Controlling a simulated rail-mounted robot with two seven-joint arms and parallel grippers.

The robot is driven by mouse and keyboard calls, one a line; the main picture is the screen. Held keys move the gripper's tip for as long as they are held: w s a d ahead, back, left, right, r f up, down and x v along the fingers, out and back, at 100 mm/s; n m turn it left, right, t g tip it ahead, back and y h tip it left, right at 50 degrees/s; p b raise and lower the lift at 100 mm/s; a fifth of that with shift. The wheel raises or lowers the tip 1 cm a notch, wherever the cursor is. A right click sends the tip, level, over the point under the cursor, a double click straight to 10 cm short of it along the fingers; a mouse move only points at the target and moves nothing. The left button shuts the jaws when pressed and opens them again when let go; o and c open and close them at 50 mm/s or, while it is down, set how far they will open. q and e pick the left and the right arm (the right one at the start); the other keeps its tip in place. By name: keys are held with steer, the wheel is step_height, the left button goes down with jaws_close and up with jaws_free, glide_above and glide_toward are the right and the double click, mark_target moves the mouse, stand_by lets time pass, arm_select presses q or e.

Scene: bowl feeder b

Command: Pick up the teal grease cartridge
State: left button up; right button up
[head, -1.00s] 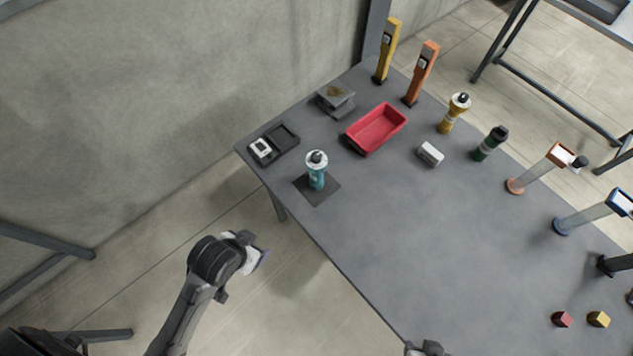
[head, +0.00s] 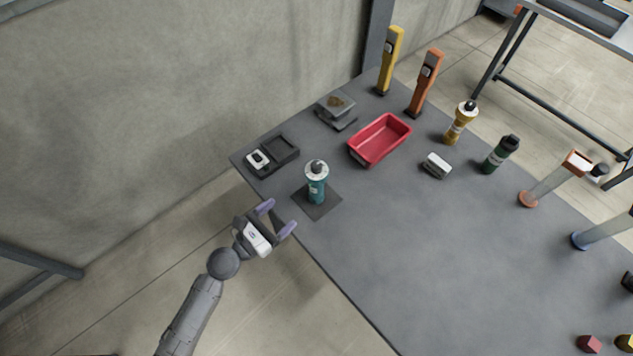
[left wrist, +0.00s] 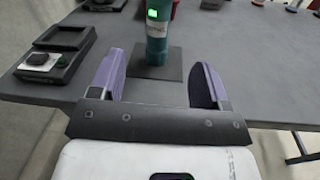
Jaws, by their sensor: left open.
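The teal grease cartridge (head: 316,186) stands upright with a white and grey top on a dark square mat (head: 327,207) near the table's left corner. In the left wrist view the cartridge (left wrist: 157,40) shows beyond the fingers, between them in the picture, with its top cut off. My left gripper (head: 279,217) is open and empty at the table's near edge, its purple fingers pointing toward the cartridge and apart from it. The left gripper (left wrist: 160,80) also shows open in the left wrist view. My right gripper is not in view.
A dark tray device (head: 273,155) lies left of the cartridge, with a grey scale (head: 337,110) behind. A red bin (head: 380,139) and a small grey-white block (head: 436,165) lie to the right. Several bottles and upright tools line the far side. The table's front middle is clear.

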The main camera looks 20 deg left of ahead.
mark_target(311, 186)
arm_select(q)
steer(key=shift+n, duration=0.7)
steer(key=x, duration=0.7)
steer(key=shift+w, duration=0.35)
steer(key=shift+x, duration=3.1)
steer(key=c, duration=1.2)
steer(key=shift+r, duration=0.1)
